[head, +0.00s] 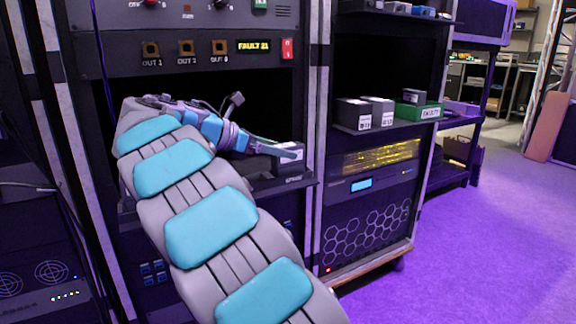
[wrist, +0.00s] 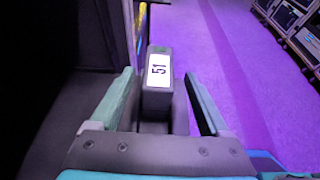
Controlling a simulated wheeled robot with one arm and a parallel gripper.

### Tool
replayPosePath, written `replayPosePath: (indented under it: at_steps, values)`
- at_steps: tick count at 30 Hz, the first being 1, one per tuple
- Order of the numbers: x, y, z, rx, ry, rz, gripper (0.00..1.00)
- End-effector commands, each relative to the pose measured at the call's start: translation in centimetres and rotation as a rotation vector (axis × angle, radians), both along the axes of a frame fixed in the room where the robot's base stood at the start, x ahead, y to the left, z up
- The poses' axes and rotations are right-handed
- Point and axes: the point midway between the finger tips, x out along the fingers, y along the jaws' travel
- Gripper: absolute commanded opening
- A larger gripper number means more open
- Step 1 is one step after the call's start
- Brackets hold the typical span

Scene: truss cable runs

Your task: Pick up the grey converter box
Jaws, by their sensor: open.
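A grey converter box (wrist: 157,101) with a white label reading "51" stands between the fingers of my gripper (wrist: 160,76) in the wrist view. The fingers are open, with a gap on each side of the box. In the head view my gripper (head: 268,146) reaches into the left rack's open bay, and the white-labelled box (head: 290,153) shows at its fingertips on a dark shelf.
Two grey labelled boxes (head: 364,114) and a green bin marked "FAULTY" (head: 418,111) stand on the right rack's shelf. A rack upright (head: 313,100) rises just right of my gripper. A panel reading "FAULT 21" (head: 254,46) is above the bay. The purple floor at right is clear.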

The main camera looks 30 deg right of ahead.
Motion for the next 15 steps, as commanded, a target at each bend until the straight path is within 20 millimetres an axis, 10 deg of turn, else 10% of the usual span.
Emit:
replayPosePath:
  at_steps: [15]
  values:
    - [0.4,-5.1,-2.0,0.001,0.003,-0.002,0.80]
